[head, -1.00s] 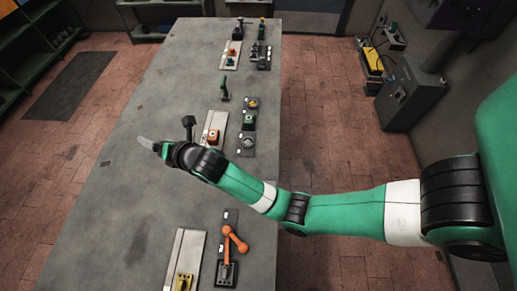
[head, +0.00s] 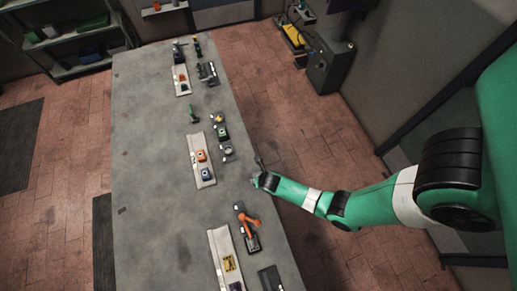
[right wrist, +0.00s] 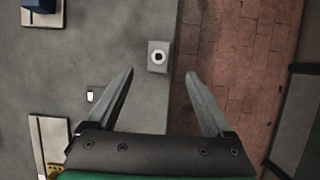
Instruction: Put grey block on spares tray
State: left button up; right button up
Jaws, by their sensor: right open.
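My right gripper (head: 258,162) is at the right edge of the table in the head view, empty. In the right wrist view its fingers (right wrist: 160,72) are apart. A small grey square block (right wrist: 158,56) with a dark centre ringed in white lies ahead between the fingertips' lines, near the table edge, not gripped. I cannot make it out in the head view, where my gripper likely covers it. Pale trays stand on the table: a middle one (head: 192,141) with orange and blue blocks, and a near one (head: 217,238) with a yellow block. I cannot tell which is for spares. My left gripper is not in view.
A dark strip (head: 227,144) with yellow, green and grey pieces stands beside the middle tray. An orange lever (head: 247,222) rises beside the near tray. A far tray (head: 180,76) stands at the back.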

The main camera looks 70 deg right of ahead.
jog(key=b+x, duration=0.3)
jog(key=x, duration=0.2)
jog(key=shift+a+f, duration=0.1)
jog(key=shift+a, duration=0.05)
jog(key=shift+w+f, duration=0.1)
jog(key=shift+f, duration=0.05)
jog(key=b+x, duration=0.3)
jog(key=x, duration=0.2)
jog(key=shift+f, duration=0.2)
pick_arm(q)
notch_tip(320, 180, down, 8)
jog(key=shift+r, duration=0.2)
pick_arm(e)
jog(key=shift+r, duration=0.1)
grip_shut()
